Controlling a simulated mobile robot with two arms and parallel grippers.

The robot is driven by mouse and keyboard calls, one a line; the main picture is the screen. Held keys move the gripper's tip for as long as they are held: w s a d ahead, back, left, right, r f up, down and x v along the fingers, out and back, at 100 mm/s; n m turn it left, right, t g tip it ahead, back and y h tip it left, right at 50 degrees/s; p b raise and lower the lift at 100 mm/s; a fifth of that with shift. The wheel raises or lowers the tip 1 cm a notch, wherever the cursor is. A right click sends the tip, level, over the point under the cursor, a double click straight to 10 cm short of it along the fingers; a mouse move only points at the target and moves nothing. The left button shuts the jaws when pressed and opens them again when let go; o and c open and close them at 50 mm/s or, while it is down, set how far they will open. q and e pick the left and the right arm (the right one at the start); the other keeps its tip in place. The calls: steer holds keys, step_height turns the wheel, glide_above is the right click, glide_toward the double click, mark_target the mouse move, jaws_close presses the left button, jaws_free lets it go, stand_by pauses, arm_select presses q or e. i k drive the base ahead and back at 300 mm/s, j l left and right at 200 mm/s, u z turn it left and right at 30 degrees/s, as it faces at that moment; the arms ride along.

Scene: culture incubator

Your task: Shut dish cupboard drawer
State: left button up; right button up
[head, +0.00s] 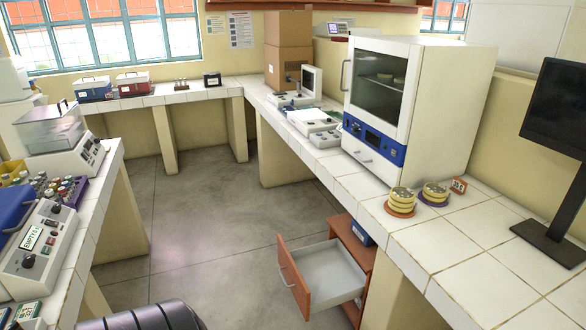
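The dish cupboard (357,241) is a low reddish-brown wooden unit under the right-hand bench. Its drawer (328,275) is pulled well out to the left, into the aisle. The drawer has a wooden front (294,283) with a pale bar handle (285,278), and its light grey inside looks empty. Part of the cupboard is hidden beneath the bench. Neither of my grippers is in view.
A white incubator (421,100) with a glass door stands on the right bench (455,245). Stacked dishes (401,201) and a second stack (435,192) sit near the bench edge. The grey floor (215,215) left of the drawer is clear.

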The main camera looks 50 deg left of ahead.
mark_target(324, 276)
steer(key=u, duration=1.65)
